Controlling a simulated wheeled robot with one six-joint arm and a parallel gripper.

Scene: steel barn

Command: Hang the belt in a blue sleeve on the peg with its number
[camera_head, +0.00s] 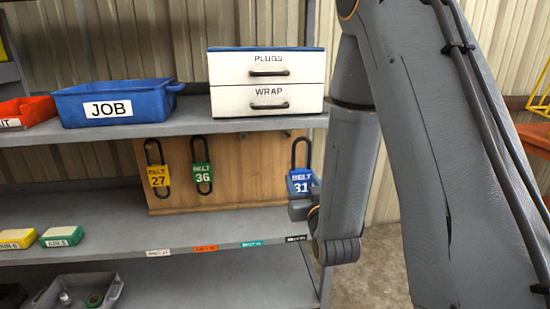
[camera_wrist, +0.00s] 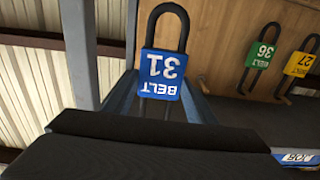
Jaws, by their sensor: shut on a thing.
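The belt in a blue sleeve (camera_head: 300,184), marked BELT 31, is a black loop standing upright in front of the right end of the wooden board (camera_head: 240,170). In the wrist view the blue sleeve (camera_wrist: 161,75) shows upside down between my fingers. My gripper (camera_head: 302,204) is shut on this belt from low down; it also shows in the wrist view (camera_wrist: 160,100). Belts in a yellow sleeve, 27 (camera_head: 158,176), and a green sleeve, 36 (camera_head: 202,173), hang left on the board. I cannot tell whether the blue belt's loop is around a peg. No peg numbers are readable.
Above the board, a shelf holds a blue JOB bin (camera_head: 115,102), an orange bin (camera_head: 27,111) and a white drawer box (camera_head: 266,82). Yellow (camera_head: 17,239) and green (camera_head: 62,236) blocks lie on the lower shelf at left. The shelf upright (camera_head: 317,255) is close to my arm.

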